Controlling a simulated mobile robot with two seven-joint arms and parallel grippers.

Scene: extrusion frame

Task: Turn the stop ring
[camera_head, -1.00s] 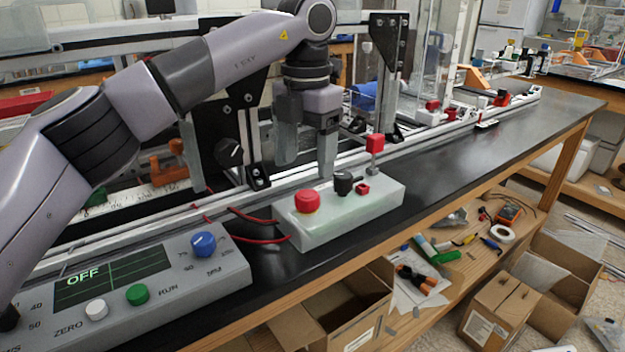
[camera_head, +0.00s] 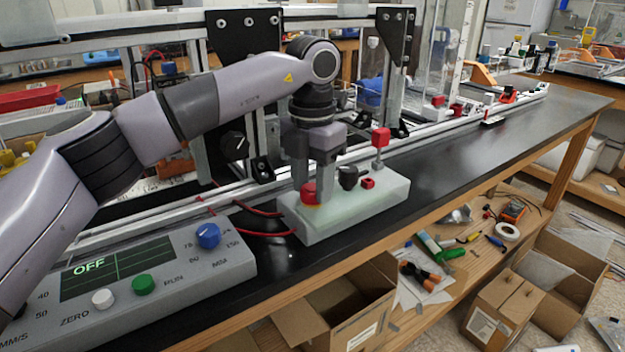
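A red stop ring (camera_head: 309,193), with a yellow edge under it, sits on the left end of a pale control box (camera_head: 345,215). My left gripper (camera_head: 312,183) points down at the ring. One finger is at the ring's left and far side, the other in front of its right part, hiding some of it. The fingers look apart, with the ring between their tips. I cannot tell whether they press on it. My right gripper is not in view.
A black knob (camera_head: 348,177), a small red piece (camera_head: 368,183) and a red-topped post (camera_head: 380,139) stand on the box, right of my gripper. A grey panel (camera_head: 200,270) reading OFF is at the lower left. Red cables lie between them.

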